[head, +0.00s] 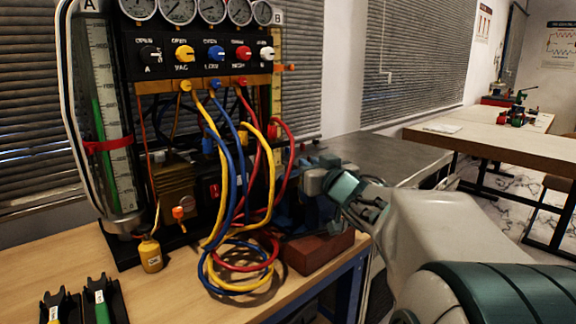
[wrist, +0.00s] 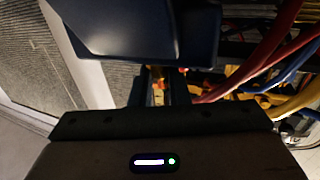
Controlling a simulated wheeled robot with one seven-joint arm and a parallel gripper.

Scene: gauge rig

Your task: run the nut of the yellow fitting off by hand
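On the manifold in the head view, a yellow hose has its upper fitting (head: 185,86) under the yellow VAC knob (head: 184,53). Yellow hose also shows at the right of the wrist view (wrist: 297,100). A small orange-yellow piece (wrist: 158,86) shows in a dark gap at the middle of the wrist view; I cannot tell whether it is the fitting's nut. My gripper (wrist: 160,100) points into that gap, beside a dark blue body (wrist: 140,30). Its fingertips are too dark to make out, and I cannot tell whether they touch anything.
Gauges (head: 178,10) top the black rig. Red hoses (head: 285,150) and blue hoses (head: 232,170) hang close to my arm. A brick-red block (head: 318,250) stands at the bench's right edge.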

